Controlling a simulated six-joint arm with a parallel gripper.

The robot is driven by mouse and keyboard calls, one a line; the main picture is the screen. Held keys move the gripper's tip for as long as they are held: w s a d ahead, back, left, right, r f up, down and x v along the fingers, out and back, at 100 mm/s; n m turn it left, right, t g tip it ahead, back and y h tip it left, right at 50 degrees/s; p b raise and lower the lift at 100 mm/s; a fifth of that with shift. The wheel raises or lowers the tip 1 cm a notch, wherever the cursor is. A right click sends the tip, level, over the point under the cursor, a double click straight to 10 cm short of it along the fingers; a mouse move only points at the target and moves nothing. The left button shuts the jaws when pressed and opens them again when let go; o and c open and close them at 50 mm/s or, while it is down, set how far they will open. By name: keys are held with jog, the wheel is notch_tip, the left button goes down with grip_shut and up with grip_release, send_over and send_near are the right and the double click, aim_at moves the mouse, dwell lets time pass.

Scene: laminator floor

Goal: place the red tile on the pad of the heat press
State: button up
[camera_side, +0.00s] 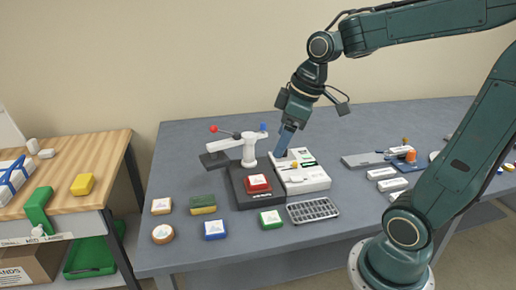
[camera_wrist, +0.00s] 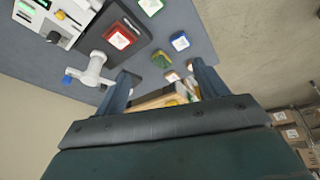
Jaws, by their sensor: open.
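The red tile (camera_side: 257,183), with a white label on top, lies on the dark pad of the heat press (camera_side: 243,200). It also shows in the wrist view (camera_wrist: 120,37). The press's white post (camera_side: 249,152) stands behind the tile, and its arm with a red knob (camera_side: 214,129) is swung to the left, clear of the tile. My gripper (camera_side: 280,154) is above and behind the press, right of the post, apart from the tile. In the wrist view its two fingers (camera_wrist: 163,70) are spread with nothing between them.
A white control box (camera_side: 303,182) adjoins the press on the right, with a metal grid tray (camera_side: 313,210) in front. A green tile (camera_side: 270,218), blue tile (camera_side: 214,229) and green-yellow sponge (camera_side: 203,204) lie nearby. A wooden bench (camera_side: 95,160) stands at left.

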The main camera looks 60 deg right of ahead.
jog(key=s+a+r+m+t, duration=0.1)
jog(key=s+a+m, duration=0.3)
jog(key=s, duration=0.6)
jog(key=shift+s+a+t+h, duration=0.2)
jog(key=shift+s+t+h, duration=0.1)
jog(key=shift+s, duration=0.05)
